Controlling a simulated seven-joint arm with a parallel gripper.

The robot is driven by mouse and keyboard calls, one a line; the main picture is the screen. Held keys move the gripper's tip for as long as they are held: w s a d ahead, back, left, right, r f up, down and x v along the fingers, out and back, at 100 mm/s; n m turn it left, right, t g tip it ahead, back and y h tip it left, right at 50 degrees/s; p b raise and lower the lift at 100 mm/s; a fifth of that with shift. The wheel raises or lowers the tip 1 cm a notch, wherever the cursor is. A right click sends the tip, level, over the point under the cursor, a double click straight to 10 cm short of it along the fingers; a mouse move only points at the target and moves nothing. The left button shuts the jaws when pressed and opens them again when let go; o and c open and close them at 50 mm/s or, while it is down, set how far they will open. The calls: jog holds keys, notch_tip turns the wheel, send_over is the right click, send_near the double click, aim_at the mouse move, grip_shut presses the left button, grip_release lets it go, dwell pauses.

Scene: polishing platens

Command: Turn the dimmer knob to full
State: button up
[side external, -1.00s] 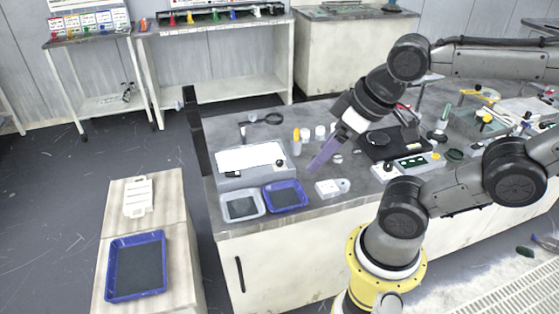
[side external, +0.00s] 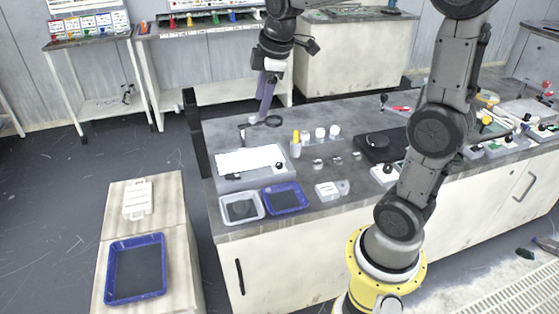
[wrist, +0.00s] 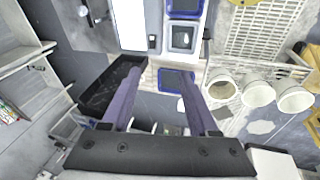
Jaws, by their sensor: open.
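A light box (side external: 228,182) with a bright white panel sits at the left end of the grey bench. A small black knob (side external: 280,166) is on its right side; I take this as the dimmer knob, and its setting is too small to read. In the wrist view the bright panel (wrist: 130,22) is at the top, with a dark spot, probably the knob (wrist: 152,41), beside it. My gripper (side external: 263,119) points down near the bench's back edge, behind the light box and apart from the knob. Its purple fingers are spread and empty in the wrist view (wrist: 157,92).
A grey tray (side external: 227,216) and a blue tray (side external: 303,204) lie in front of the light box. A black magnifier ring (side external: 273,128) is close to my fingers. Several small bottles (side external: 320,133) stand right of the light box. A black post (side external: 194,135) rises at the bench's left end.

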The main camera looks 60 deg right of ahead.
jog(key=w+d+f+g, duration=0.2)
jog(key=w+d+f, duration=0.2)
jog(key=d+f, duration=0.45)
jog(key=m+g+y, duration=0.1)
jog(key=m, duration=0.1)
send_near(280, 163)
notch_tip(280, 163, down, 9)
jog(key=shift+w+a+r, duration=0.1)
jog(key=shift+w+r, duration=0.05)
grip_shut()
